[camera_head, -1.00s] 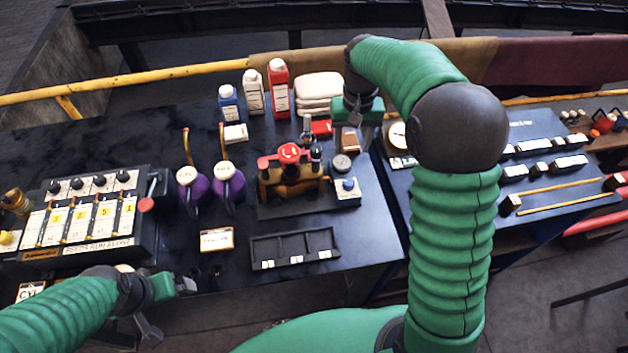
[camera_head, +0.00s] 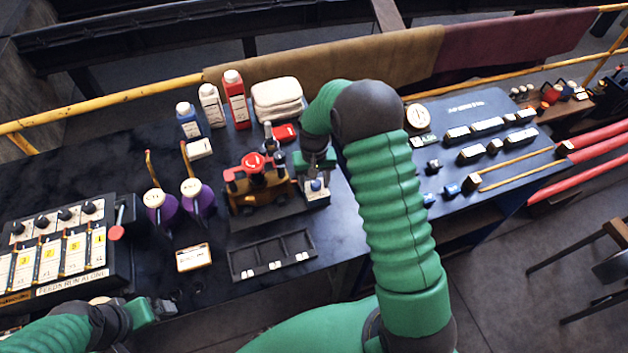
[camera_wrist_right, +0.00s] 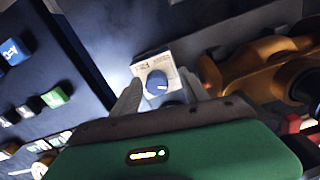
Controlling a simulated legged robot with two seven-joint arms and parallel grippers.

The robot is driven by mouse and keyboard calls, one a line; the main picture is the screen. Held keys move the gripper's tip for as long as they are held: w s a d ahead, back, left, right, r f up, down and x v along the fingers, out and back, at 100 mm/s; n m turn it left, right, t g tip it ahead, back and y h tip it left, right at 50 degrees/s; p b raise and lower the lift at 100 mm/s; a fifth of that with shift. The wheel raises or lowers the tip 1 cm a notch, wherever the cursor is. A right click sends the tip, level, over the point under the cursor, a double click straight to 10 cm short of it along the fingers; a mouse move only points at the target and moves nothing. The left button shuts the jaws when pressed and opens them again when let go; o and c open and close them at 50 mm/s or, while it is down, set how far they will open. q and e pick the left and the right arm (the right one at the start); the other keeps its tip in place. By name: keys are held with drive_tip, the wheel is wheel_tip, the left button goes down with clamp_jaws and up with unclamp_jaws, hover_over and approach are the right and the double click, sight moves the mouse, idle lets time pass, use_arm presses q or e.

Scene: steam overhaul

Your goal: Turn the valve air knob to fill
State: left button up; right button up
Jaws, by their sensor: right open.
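The air knob (camera_head: 316,184) is a blue round knob on a small white box, right of the brass valve (camera_head: 258,180) with red and dark handles. In the right wrist view the blue knob (camera_wrist_right: 157,82) sits on its white plate between the fingers, with a white pointer mark; the plate's lettering is too small to read. My right gripper (camera_head: 315,176) is above the box, pointing down. In the right wrist view its two fingers (camera_wrist_right: 160,92) are spread on either side of the knob; contact cannot be told. My left gripper (camera_head: 168,308) is low at the left, away from the valve.
A black compartment tray (camera_head: 272,256) lies in front of the valve. Purple oil cans (camera_head: 197,196), bottles (camera_head: 211,104) and folded white cloths (camera_head: 278,98) stand left and behind. A panel with labelled blocks (camera_head: 475,140) is at right.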

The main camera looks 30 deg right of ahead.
drive_tip(key=shift+d+f, duration=0.1)
drive_tip(key=shift+d, duration=0.4)
drive_tip(key=shift+c, duration=1.4)
drive_tip(key=shift+d, duration=0.1)
drive_tip(key=shift+c, duration=2.3)
drive_tip(key=shift+w+a, duration=0.1)
drive_tip(key=shift+a, duration=0.25)
clamp_jaws()
use_arm(q)
drive_tip(key=shift+w+d, duration=0.2)
drive_tip(key=shift+d, duration=0.15)
